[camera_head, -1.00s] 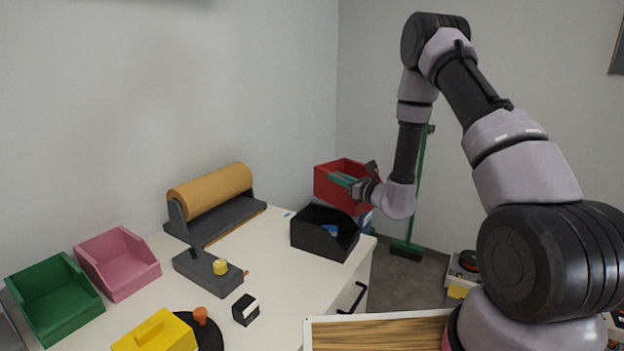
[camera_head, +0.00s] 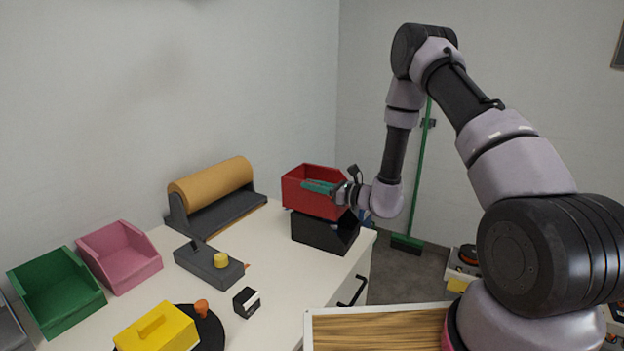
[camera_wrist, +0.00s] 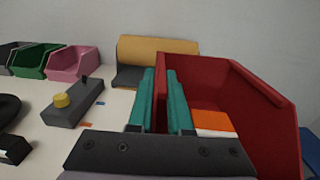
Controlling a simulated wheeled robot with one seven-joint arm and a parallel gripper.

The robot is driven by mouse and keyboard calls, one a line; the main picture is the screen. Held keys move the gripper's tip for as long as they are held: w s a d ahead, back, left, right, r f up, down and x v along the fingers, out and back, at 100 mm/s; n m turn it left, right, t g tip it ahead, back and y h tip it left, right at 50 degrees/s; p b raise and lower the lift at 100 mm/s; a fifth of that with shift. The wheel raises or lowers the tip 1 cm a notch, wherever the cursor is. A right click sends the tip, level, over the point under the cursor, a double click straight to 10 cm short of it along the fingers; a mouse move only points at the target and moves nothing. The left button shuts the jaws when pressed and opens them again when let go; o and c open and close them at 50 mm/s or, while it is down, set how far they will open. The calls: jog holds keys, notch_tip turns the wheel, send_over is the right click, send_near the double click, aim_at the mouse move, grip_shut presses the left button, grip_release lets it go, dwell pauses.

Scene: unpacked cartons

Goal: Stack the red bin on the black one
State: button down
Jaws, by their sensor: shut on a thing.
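The red bin (camera_head: 301,193) is held in the air above the black bin (camera_head: 318,235), at the far right corner of the white table. It covers much of the black bin's opening, and I cannot tell whether the two touch. My gripper (camera_head: 318,187) is shut on the red bin's near wall. In the wrist view its teal fingers (camera_wrist: 161,100) straddle a wall of the red bin (camera_wrist: 275,120), with an orange and white thing (camera_wrist: 213,123) inside the bin. The black bin is not seen in the wrist view.
A brown roll (camera_head: 212,183) on a dark stand is left of the bins. Pink (camera_head: 120,262) and green (camera_head: 55,300) bins stand at the table's left. A grey box with a yellow knob (camera_head: 208,264) lies mid-table. A green broom (camera_head: 420,180) leans behind my arm.

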jog(key=shift+f, duration=0.55)
dwell(0.4)
jog(key=shift+f, duration=0.15)
jog(key=c, duration=0.8)
grip_release()
jog(key=shift+o, duration=0.2)
jog(key=shift+f, duration=0.1)
jog(key=shift+d, duration=0.15)
jog(key=v, duration=1)
jog(key=shift+s+d, duration=0.25)
